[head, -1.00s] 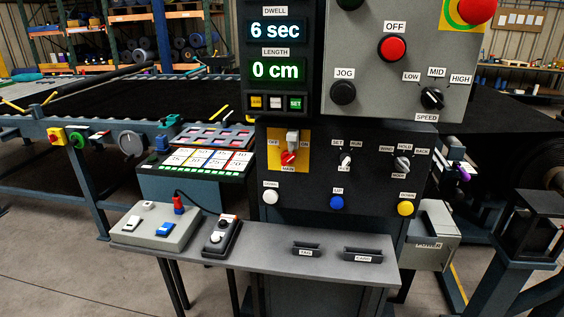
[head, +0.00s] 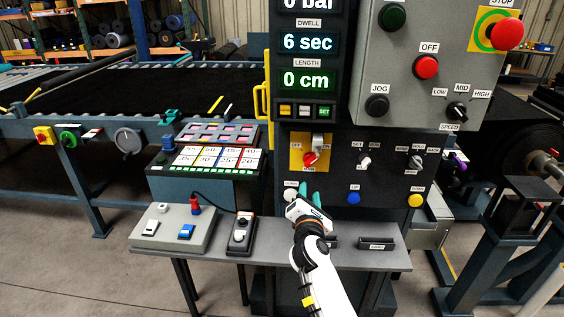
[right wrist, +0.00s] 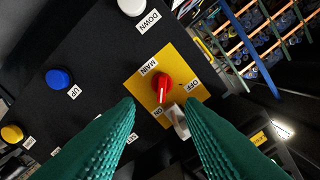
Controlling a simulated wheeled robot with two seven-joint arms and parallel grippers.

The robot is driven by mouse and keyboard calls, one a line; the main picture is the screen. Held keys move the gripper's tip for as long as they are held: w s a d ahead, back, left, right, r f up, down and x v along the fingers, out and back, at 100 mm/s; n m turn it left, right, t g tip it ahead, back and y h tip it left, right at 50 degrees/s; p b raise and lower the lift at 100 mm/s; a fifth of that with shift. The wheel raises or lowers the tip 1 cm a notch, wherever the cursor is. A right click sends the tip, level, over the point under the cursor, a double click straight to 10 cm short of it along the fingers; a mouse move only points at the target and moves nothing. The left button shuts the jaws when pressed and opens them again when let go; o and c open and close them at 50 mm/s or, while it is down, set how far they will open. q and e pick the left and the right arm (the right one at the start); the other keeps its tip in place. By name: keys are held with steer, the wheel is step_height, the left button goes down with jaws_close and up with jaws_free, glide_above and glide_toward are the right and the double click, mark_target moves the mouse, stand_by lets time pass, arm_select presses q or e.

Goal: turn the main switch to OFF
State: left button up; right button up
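The main switch is a red knob (head: 310,159) on a yellow plate (head: 296,153) on the dark control panel. In the right wrist view the red knob (right wrist: 162,84) shows with its white mark turned toward the ON label (right wrist: 158,112); the OFF label (right wrist: 195,83) is to the side. A grey hasp-like piece (right wrist: 177,121) sits by the plate's edge. My right gripper (head: 311,193) is below the switch in the head view, its green fingers apart and empty. In the right wrist view the knob lies beyond the gap between the fingers (right wrist: 160,130), not touched. My left gripper is not in view.
A white button (head: 290,195), a blue button (head: 353,197) and a yellow button (head: 415,200) line the panel below the switches. A grey shelf (head: 270,252) juts out under them, carrying a switch box (head: 170,232) and a pendant (head: 241,233). Red stop buttons are above right.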

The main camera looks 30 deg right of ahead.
mark_target(310, 164)
steer(key=shift+m, duration=0.4)
steer(key=x, duration=0.4)
steer(key=p+x, duration=0.1)
steer(key=x, duration=0.7)
steer(key=shift+d+r+p, duration=0.1)
steer(key=shift+r+p, duration=0.2)
steer(key=shift+r, duration=0.1)
jaws_close()
